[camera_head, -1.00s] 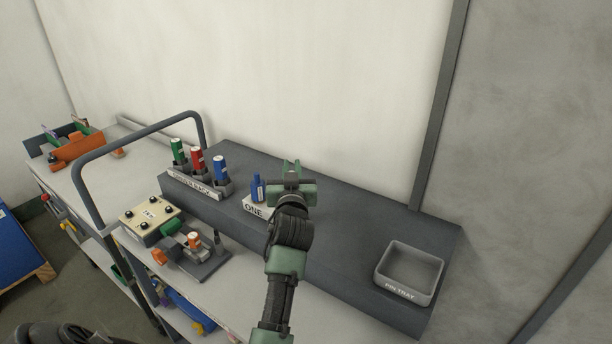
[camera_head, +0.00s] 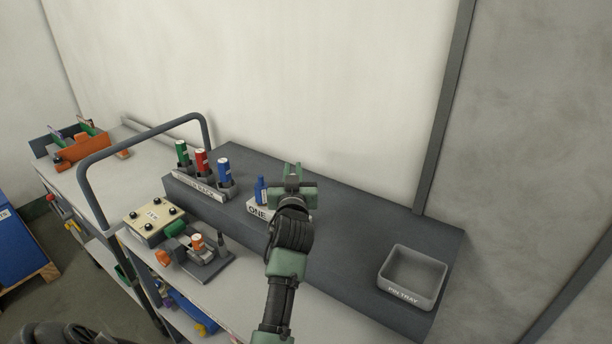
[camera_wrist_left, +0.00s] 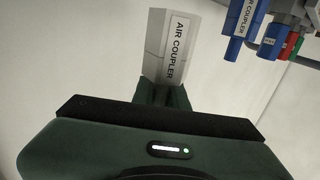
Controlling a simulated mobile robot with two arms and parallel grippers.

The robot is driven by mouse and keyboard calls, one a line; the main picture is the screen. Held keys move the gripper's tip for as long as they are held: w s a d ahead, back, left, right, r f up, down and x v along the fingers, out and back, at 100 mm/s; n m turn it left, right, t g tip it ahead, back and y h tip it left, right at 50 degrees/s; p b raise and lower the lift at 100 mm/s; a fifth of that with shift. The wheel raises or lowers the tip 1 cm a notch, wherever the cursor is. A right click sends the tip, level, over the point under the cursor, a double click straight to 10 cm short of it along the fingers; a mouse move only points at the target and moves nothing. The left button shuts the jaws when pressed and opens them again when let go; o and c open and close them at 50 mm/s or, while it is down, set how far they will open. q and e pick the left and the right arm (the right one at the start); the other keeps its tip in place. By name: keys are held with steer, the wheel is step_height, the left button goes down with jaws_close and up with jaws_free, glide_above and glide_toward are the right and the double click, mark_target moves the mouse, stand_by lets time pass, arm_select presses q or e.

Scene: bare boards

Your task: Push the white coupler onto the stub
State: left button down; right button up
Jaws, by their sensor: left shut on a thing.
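My left gripper (camera_head: 294,184) is above the dark raised shelf (camera_head: 345,250), beside a white block marked ONE (camera_head: 257,212). In the left wrist view, the green fingers of the left gripper (camera_wrist_left: 163,96) are shut on a pale grey-white coupler (camera_wrist_left: 167,47) labelled AIR COUPLER. In the head view the gripper hides this coupler. A blue coupler (camera_head: 262,191) stands upright at the block, just left of the gripper; it also shows in the left wrist view (camera_wrist_left: 243,27). I cannot make out the stub; the gripper may cover it. My right gripper is not in view.
A rack (camera_head: 198,189) with green, red and blue couplers stands left on the shelf. A pin tray (camera_head: 412,279) sits at its right end. A knobbed box (camera_head: 152,219) and a small fixture (camera_head: 200,262) are on the lower bench, near a grey tubular rail (camera_head: 140,134).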

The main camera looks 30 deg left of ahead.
arm_select(q)
steer(key=shift+d, duration=0.15)
stand_by(0.5)
steer(key=shift+f+b, duration=0.45)
steer(key=shift+f, duration=0.05)
steer(key=shift+f+b, duration=0.35)
steer(key=shift+f, duration=0.05)
steer(key=shift+f+b, duration=0.45)
steer(key=shift+f, duration=0.1)
steer(key=shift+f, duration=0.25)
steer(key=shift+f+b, duration=0.35)
steer(key=shift+b, duration=0.15)
steer(key=shift+f, duration=0.1)
